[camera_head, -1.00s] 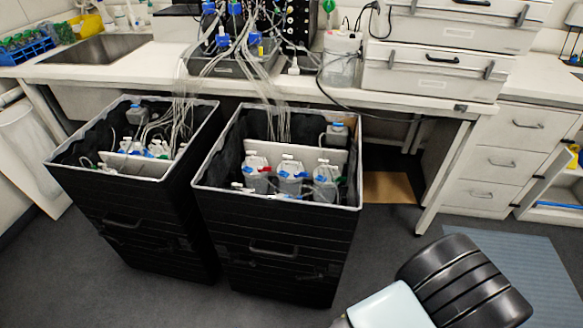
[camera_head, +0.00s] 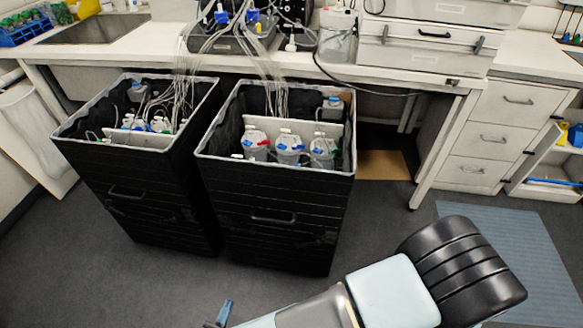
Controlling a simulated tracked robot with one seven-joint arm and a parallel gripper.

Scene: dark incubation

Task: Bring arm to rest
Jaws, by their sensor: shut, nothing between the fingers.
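My arm (camera_head: 392,296) reaches in from the lower right, with a black ribbed part, a pale blue link and a grey section running left along the bottom edge. The end of my gripper (camera_head: 220,315) shows only partly at the bottom edge, as a small blue and dark piece. It is shut with nothing seen in it. It is in front of the black bins and apart from them in the picture. The rest of the gripper is cut off by the frame.
Two black bins, a left one (camera_head: 150,200) and a right one (camera_head: 275,225), hold bottles with tubing. Behind them is a white bench (camera_head: 110,55) with a sink and equipment. Drawers (camera_head: 490,140) stand at right. Dark floor is clear in front, with a blue-grey mat (camera_head: 530,240) at right.

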